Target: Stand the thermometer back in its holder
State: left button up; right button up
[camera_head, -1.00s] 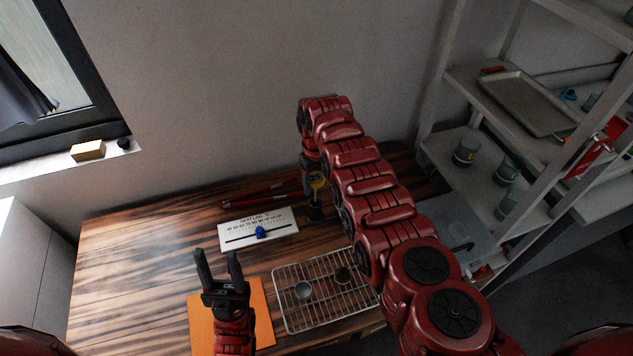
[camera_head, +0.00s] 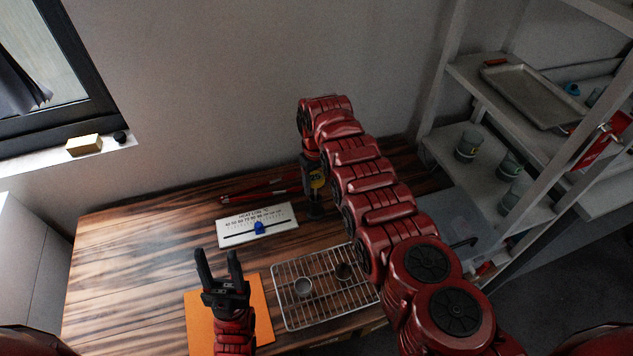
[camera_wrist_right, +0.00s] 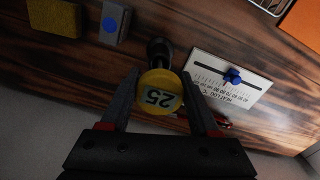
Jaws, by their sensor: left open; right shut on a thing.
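The thermometer, with a round yellow dial (camera_wrist_right: 160,92) marked 25, is between the fingers of my right gripper (camera_wrist_right: 160,76), which is shut on it. The dial also shows in the head view (camera_head: 317,178), below my right wrist (camera_head: 309,160). A dark round piece (camera_wrist_right: 159,50), apparently the holder, stands directly beyond the dial; in the head view its dark base (camera_head: 316,211) is under the dial. I cannot tell whether the thermometer's stem is inside it. My left gripper (camera_head: 219,256) is open and empty above the orange mat (camera_head: 260,304).
A white scale card with a blue slider (camera_head: 279,216) lies left of the holder. A wire rack (camera_head: 318,312) with two small cups is in front. Red rods (camera_head: 250,195) lie at the back. A yellow block (camera_wrist_right: 54,17) and a grey block (camera_wrist_right: 114,24) show in the wrist view.

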jog(key=shift+f+b, duration=2.65)
jog(key=shift+f, duration=0.15)
jog(key=o, duration=1.4)
jog(key=shift+r, duration=0.1)
jog(key=shift+o, duration=0.2)
notch_tip(320, 180, up, 9)
jog(key=p, duration=0.8)
jog(key=shift+r, duration=0.2)
notch_tip(320, 180, up, 8)
jog(key=p, duration=0.3)
send_over(317, 195)
jog(key=s, duration=0.2)
jog(key=shift+w+a, duration=0.1)
jog(key=shift+w, duration=0.05)
jog(key=shift+f, duration=0.1)
